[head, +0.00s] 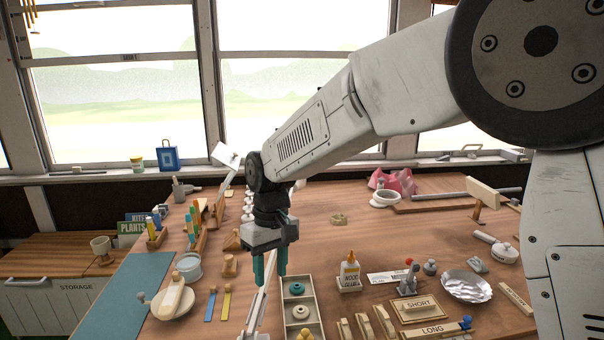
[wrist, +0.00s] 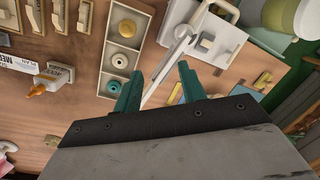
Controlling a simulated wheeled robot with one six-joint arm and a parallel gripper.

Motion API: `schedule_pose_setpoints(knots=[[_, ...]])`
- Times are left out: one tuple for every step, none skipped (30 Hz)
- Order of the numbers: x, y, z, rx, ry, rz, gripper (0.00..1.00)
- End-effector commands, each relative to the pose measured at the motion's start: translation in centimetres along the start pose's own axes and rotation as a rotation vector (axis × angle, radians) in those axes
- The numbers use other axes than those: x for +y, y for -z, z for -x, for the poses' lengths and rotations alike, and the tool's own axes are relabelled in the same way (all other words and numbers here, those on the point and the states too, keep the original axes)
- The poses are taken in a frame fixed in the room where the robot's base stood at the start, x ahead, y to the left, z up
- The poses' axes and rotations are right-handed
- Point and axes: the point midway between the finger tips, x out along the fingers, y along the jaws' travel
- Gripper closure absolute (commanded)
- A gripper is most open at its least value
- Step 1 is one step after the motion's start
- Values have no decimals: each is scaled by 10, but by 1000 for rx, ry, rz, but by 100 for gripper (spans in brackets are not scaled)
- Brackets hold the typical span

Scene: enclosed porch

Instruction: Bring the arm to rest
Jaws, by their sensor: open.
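My gripper (head: 269,268) hangs from my white arm, pointing down above the middle of the wooden table (head: 318,230). Its two teal fingers are apart, with nothing held between them. In the wrist view my gripper (wrist: 158,85) shows the same spread fingers over a white lever-like bar and a compartment tray. The tray (head: 318,318) stands on the table just right of the fingers in the head view. It holds a teal ring, a pale ring and a yellow piece in separate compartments. My arm reaches in from the upper right.
A glue bottle (head: 350,271), blocks marked SHORT (head: 419,304) and LONG (head: 433,331), and a foil dish (head: 466,286) lie right of the tray. The table's middle back is mostly clear.

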Motion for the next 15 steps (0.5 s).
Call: schedule_pose_setpoints(knots=[[14, -30, 15, -2, -4, -47, 59], [20, -47, 21, -5, -7, -75, 59], [28, -70, 29, -8, -11, -110, 59], [34, -88, 34, -11, -12, -138, 59], [39, -105, 38, -13, -15, -165, 59], [45, -128, 44, -14, -19, -199, 59], [49, -145, 47, -14, -21, -226, 59], [52, -162, 50, -14, -24, -251, 59], [56, -184, 54, -13, -27, -285, 59], [59, -201, 55, -12, -29, -311, 59], [61, -217, 57, -9, -32, -335, 59], [63, -238, 58, -5, -36, -367, 59], [64, -254, 58, -2, -38, -392, 59], [65, -269, 58, 1, -41, -416, 59], [65, -289, 58, 8, -44, -446, 59]])
